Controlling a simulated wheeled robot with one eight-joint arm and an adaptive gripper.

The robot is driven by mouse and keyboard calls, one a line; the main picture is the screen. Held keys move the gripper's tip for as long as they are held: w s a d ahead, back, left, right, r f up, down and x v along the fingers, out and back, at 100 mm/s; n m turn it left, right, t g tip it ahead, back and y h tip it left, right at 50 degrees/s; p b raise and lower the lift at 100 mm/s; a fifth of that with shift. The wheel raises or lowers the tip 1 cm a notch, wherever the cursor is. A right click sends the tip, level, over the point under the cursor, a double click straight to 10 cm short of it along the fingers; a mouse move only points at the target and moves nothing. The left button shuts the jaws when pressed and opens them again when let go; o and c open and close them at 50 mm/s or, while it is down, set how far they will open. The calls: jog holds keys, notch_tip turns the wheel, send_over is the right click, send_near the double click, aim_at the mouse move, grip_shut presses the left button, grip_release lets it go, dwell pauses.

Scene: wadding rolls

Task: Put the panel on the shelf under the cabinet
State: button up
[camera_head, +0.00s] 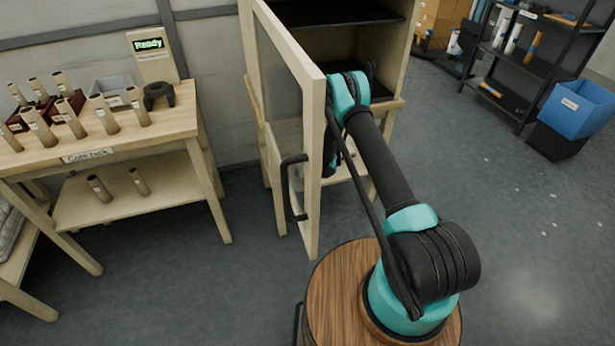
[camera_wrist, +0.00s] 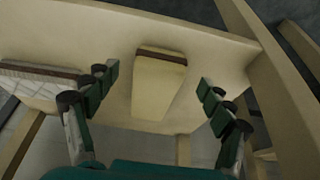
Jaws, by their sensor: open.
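In the wrist view my gripper (camera_wrist: 156,82) is open, with its two teal-and-black fingers spread apart. A cream block-like piece with a brown edge (camera_wrist: 160,88), perhaps the panel, lies between and beyond the fingertips on a pale wooden board (camera_wrist: 225,50). I see no finger closed on it; whether any touches it is unclear. In the head view the wooden cabinet (camera_head: 398,60) stands with its glazed door (camera_head: 314,165) swung open. Its lower frame and the shelf under it are mostly hidden by the door and my arm. My gripper is hidden there too.
A second pale, quilted-looking piece (camera_wrist: 28,84) lies left of the fingers. The open door with its black handle (camera_head: 290,188) stands close to my arm. The core rack table (camera_head: 150,128) is at left; a blue bin (camera_head: 575,115) is at right.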

jog(key=s+d+r+m, duration=0.1)
jog(key=s+d+r, duration=0.4)
jog(key=r, duration=0.6)
jog(key=s+d+r, duration=0.5)
jog(key=d+r, duration=0.1)
jog(key=r, duration=0.6)
jog(key=s+d+r+m, duration=0.1)
jog(key=s+d+r, duration=0.4)
jog(key=r, duration=0.6)
jog(key=s+d+r, duration=0.1)
jog(key=s+d, duration=0.2)
jog(key=s, duration=0.6)
jog(key=s+d+r+m+h, duration=0.1)
jog(key=s+d, duration=0.3)
jog(key=s, duration=0.6)
jog(key=s+d+r+m, duration=0.1)
jog(key=s+d+r, duration=0.2)
jog(key=s, duration=0.7)
jog(key=shift+d+r+h, duration=0.2)
jog(key=shift+d+h, duration=0.1)
jog(key=shift+h, duration=0.1)
jog(key=shift+c, duration=0.6)
